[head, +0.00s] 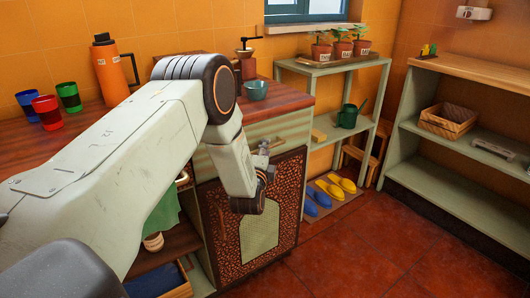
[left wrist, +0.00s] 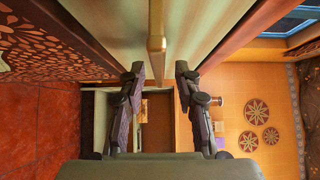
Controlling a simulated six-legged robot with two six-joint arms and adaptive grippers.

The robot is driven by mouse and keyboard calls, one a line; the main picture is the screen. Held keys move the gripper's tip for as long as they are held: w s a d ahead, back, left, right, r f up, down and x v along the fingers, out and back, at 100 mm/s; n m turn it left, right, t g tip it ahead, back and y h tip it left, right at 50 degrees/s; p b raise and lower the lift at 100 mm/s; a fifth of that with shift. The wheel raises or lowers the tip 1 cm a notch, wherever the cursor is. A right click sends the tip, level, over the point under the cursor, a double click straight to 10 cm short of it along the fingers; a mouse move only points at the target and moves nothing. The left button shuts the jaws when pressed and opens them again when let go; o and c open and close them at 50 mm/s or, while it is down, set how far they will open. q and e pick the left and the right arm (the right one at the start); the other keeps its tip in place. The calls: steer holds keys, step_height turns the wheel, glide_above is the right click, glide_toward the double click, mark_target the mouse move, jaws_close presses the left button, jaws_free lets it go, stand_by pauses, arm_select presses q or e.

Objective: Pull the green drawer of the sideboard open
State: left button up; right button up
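The sideboard (head: 285,92) has a dark red top. Its pale green drawer front (head: 292,124) sits above a patterned door in the head view and looks closed. In the left wrist view the green front (left wrist: 205,25) fills the top middle, with a brass handle (left wrist: 156,42) standing out from it. My left gripper (left wrist: 160,72) is open, one finger on each side of the handle's line. I cannot tell whether the fingers touch the handle. In the head view my left arm hides part of the sideboard. My right gripper is not in view.
On the sideboard top stand an orange flask (head: 110,70), coloured cups (head: 47,112), a grinder (head: 246,66) and a teal bowl (head: 256,90). A patterned door (head: 284,215) is below the drawer. A plant shelf (head: 310,90) stands beyond. The red floor (head: 370,245) at right is clear.

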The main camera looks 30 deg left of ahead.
arm_select(q)
jaws_close()
stand_by(0.6)
